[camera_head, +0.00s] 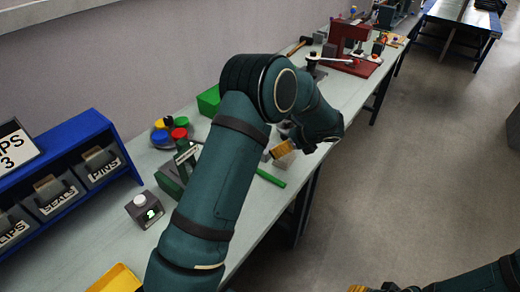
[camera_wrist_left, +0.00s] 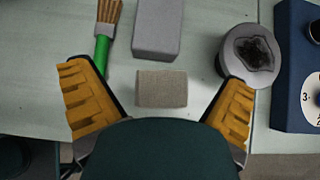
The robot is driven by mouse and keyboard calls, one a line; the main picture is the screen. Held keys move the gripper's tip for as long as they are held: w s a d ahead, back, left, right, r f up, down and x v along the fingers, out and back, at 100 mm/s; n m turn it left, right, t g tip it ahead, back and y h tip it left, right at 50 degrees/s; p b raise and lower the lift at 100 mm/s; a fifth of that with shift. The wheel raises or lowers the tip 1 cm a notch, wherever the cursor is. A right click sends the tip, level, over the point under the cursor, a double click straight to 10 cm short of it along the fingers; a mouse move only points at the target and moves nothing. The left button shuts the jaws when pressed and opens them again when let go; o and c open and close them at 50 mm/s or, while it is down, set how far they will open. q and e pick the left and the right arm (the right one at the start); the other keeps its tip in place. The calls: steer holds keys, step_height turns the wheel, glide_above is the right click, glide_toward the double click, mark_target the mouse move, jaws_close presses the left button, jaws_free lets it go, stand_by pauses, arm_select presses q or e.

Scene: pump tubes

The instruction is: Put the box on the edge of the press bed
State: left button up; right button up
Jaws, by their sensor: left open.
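My left gripper (camera_head: 285,148) is low over the front of the bench, and in the left wrist view its orange fingers (camera_wrist_left: 158,100) are spread wide. A small grey-brown block (camera_wrist_left: 161,89) lies between them, apart from both fingers. A smooth grey box-shaped block (camera_wrist_left: 157,28) lies just beyond it. I cannot tell which of these is the task's box. A red press-like machine (camera_head: 347,38) stands further along the bench on a flat red base (camera_head: 358,68). Part of my right gripper (camera_head: 372,289) shows at the bottom edge; its jaws are unclear.
A green-handled brush (camera_wrist_left: 102,50) lies left of the blocks. A round grey pot (camera_wrist_left: 248,55) and a blue device with a dial (camera_wrist_left: 302,75) are to the right. A green box (camera_head: 208,101) and a blue bin rack (camera_head: 95,125) stand at the back and left.

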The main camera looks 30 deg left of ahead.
arm_select(q)
steer(key=x, duration=0.6)
steer(key=b+x, duration=0.1)
steer(key=x, duration=0.2)
steer(key=shift+s+a+f, duration=0.25)
steer(key=shift+s, duration=0.05)
steer(key=c, duration=1.3)
